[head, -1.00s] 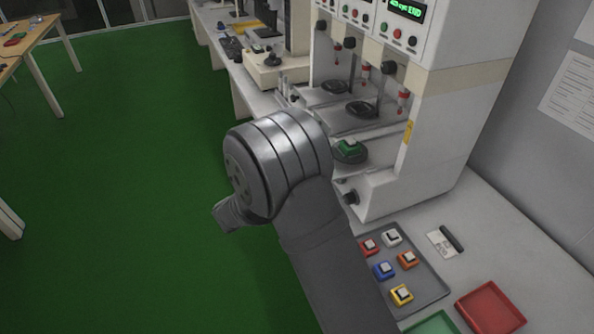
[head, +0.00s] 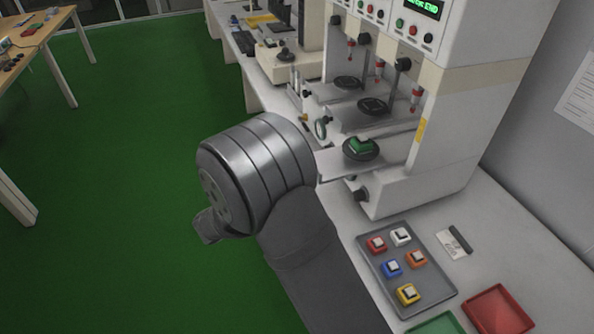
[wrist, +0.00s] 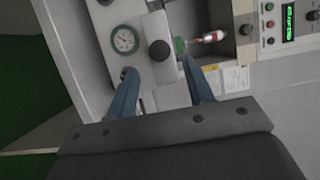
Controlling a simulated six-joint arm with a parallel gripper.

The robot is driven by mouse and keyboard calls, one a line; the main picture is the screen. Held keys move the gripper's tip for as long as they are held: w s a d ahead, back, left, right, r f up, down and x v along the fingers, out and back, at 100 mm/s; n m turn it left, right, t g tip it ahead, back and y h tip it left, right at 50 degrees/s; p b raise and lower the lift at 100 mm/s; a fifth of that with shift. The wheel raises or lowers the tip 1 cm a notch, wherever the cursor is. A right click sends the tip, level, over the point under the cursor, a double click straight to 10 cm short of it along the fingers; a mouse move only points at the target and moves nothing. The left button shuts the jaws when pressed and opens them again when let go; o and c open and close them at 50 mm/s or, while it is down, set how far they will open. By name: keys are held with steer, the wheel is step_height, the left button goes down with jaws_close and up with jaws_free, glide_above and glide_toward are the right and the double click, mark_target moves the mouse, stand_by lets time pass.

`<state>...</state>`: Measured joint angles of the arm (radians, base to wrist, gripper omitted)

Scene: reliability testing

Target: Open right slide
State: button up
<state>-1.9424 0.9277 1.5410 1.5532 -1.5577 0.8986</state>
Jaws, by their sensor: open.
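The right slide (head: 337,167) is the nearest slide of the white test machine. Its plate stands out from under its red-tipped plunger (head: 416,99), further out than the other slides. A green switch (head: 360,145) sits on its round black holder. In the wrist view, my gripper (wrist: 157,65) is open, its two blue fingers apart. A round black knob (wrist: 160,50) shows between and just beyond the fingertips; I cannot tell whether they touch it. A red-tipped plunger (wrist: 208,37) is to its right. In the head view, my arm hides the fingers.
The middle slide (head: 345,118) and left slide (head: 318,92) are back under their plungers. A pressure gauge (head: 320,128) is at the machine's front. A grey tray (head: 433,284) with several coloured switches and a red bin (head: 500,318) are at right. Open green floor is left.

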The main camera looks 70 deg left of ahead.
steer(key=v, duration=0.9)
steer(key=shift+s, duration=0.3)
steer(key=x, duration=1.7)
steer(key=shift+w, duration=0.25)
steer(key=shift+s+d, duration=0.1)
